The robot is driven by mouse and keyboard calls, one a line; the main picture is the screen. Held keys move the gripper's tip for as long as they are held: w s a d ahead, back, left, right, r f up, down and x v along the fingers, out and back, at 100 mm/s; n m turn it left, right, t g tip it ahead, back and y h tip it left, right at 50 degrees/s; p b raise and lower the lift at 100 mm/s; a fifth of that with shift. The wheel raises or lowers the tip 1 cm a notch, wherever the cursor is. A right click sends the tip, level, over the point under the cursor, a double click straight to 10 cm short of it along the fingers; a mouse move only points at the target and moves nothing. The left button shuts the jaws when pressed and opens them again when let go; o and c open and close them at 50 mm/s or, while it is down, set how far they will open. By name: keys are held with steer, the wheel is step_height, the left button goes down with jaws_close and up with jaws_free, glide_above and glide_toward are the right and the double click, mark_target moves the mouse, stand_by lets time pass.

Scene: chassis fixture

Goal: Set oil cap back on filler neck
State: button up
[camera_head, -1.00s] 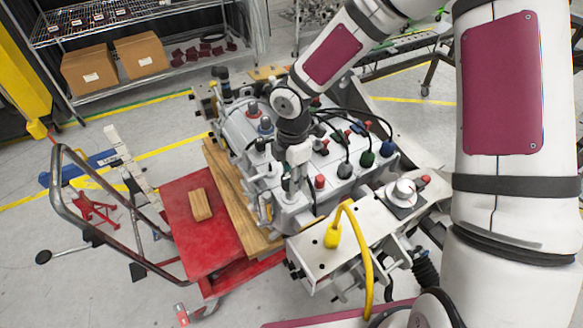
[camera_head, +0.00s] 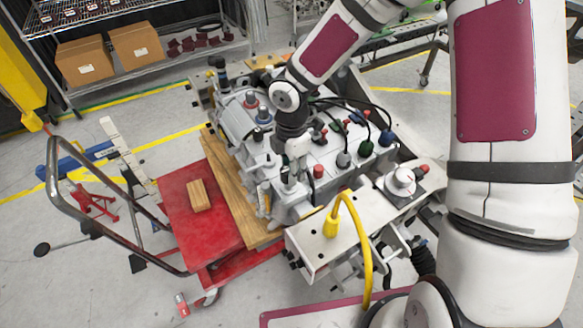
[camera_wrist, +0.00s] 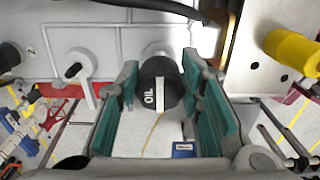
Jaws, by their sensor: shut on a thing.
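The oil cap (camera_wrist: 146,84) is black, with a white stripe and the word OIL. It sits between the green pads of my gripper (camera_wrist: 160,98), which is shut on it from both sides. A pale, round filler neck (camera_wrist: 158,50) shows directly behind the cap on the grey housing. The cap overlaps it in the wrist view, so I cannot tell whether they touch. A thin, yellowish cord hangs below the cap. In the head view my gripper (camera_head: 291,180) is at the front side of the grey housing (camera_head: 262,160); the cap is not clear there.
A yellow connector (camera_wrist: 292,52) on a white bracket is to the right. In the head view, a red cart (camera_head: 205,225) with a wooden block (camera_head: 198,195) stands left of the housing. Several cables cross its top.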

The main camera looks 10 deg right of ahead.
steer(key=shift+f+b, duration=0.55)
steer(key=shift+f, duration=0.7)
steer(key=shift+f, duration=0.5)
steer(key=o, duration=1)
steer(key=shift+r, duration=0.1)
steer(key=shift+r+p, duration=1.15)
steer(key=shift+r, duration=1.8)
